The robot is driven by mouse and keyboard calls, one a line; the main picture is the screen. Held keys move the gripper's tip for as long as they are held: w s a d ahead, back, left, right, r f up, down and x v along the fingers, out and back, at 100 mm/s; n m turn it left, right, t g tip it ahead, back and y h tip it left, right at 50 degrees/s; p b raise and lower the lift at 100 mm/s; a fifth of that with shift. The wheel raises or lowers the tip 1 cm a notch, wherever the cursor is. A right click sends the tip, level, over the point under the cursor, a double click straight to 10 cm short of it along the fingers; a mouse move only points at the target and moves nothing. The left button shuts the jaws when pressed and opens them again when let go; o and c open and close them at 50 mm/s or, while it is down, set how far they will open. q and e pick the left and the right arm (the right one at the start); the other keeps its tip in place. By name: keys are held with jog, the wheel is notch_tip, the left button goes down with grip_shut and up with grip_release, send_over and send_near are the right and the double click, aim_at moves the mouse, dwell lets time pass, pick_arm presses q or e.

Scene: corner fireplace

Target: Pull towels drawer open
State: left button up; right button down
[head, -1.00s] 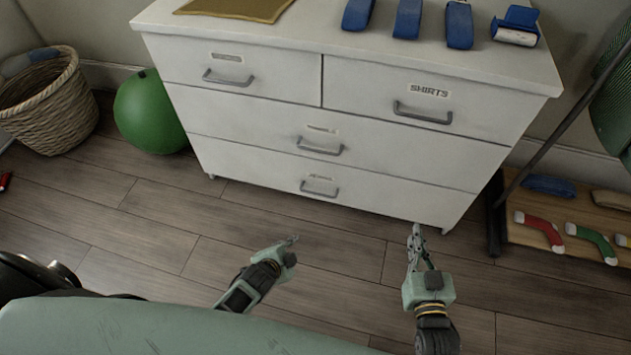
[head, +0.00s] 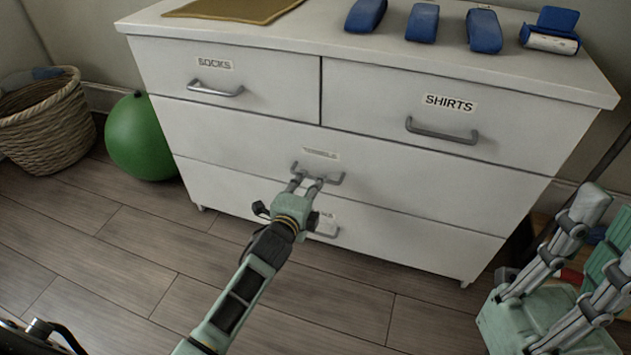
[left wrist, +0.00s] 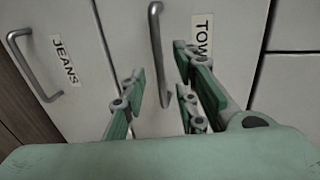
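The towels drawer (head: 250,132) is the wide middle drawer of the white dresser and is closed. Its label is faint in the head view; in the left wrist view the label (left wrist: 202,38) reads "TOW". My left gripper (head: 307,183) is at the grey bar handle (head: 336,179) of this drawer. In the left wrist view its fingers are apart, with the handle (left wrist: 156,40) between them; I cannot tell whether either finger touches it. My right gripper (head: 575,265) is large at the lower right of the head view, fingers spread and empty.
Socks (head: 215,64) and shirts (head: 450,104) drawers above are closed. The jeans drawer (left wrist: 62,60) below is closed too. Blue folded items (head: 422,22) lie on the dresser top. A green ball (head: 139,138) and wicker basket (head: 45,125) stand left. Floor in front is clear.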

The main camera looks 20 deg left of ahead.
aim_at(316, 177)
pick_arm(q)
jog(key=shift+b+x, duration=0.7)
jog(key=shift+x, duration=1.6)
jog(key=shift+c, duration=0.4)
grip_shut()
